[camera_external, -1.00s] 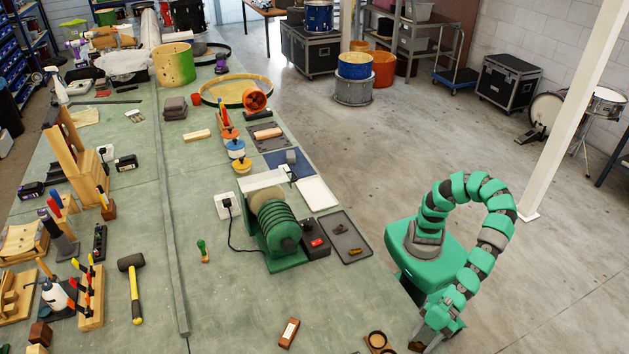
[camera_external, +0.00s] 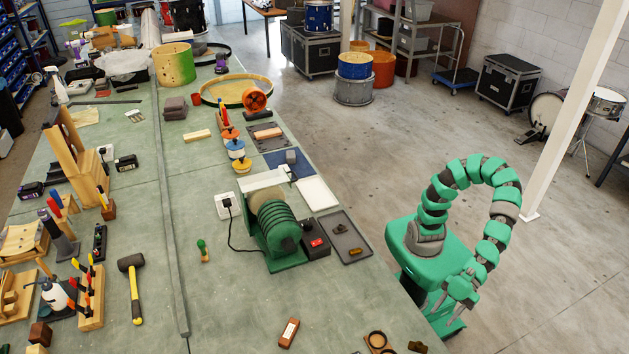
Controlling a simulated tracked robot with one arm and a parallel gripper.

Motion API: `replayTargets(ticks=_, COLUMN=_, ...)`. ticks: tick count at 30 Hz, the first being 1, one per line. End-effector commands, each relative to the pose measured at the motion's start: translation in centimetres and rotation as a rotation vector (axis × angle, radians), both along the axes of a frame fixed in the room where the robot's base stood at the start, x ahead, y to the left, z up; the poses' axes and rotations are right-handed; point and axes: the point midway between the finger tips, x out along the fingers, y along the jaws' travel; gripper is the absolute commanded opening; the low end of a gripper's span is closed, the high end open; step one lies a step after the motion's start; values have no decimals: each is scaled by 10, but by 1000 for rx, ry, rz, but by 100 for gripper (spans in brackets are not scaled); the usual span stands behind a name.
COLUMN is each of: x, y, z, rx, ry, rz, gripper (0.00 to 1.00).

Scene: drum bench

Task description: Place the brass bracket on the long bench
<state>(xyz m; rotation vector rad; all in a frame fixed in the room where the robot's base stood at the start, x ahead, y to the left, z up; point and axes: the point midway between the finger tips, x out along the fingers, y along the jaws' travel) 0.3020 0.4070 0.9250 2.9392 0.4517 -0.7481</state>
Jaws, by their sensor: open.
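The long bench (camera_external: 230,310) fills the left and middle of the view. A small dark brownish piece (camera_external: 417,346) lies on it by the right edge at the bottom of the picture. It may be the brass bracket, but it is too small to be sure. My gripper (camera_external: 457,298) is open and appears empty. It is above and to the right of that piece, apart from it, out past the bench edge in front of my green base.
A wooden holder with round recesses (camera_external: 378,342) is left of the dark piece. A brown block (camera_external: 288,333) lies further left. Clear bench lies between them and the machine.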

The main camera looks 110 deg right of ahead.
Motion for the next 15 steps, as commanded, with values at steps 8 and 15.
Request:
replayTargets(ticks=8, x=-11, y=-3, z=6, rx=0, ry=1, rz=1, gripper=42)
replayTargets(ticks=15, x=-11, y=-4, z=6, rx=0, ry=2, rz=0, gripper=42)
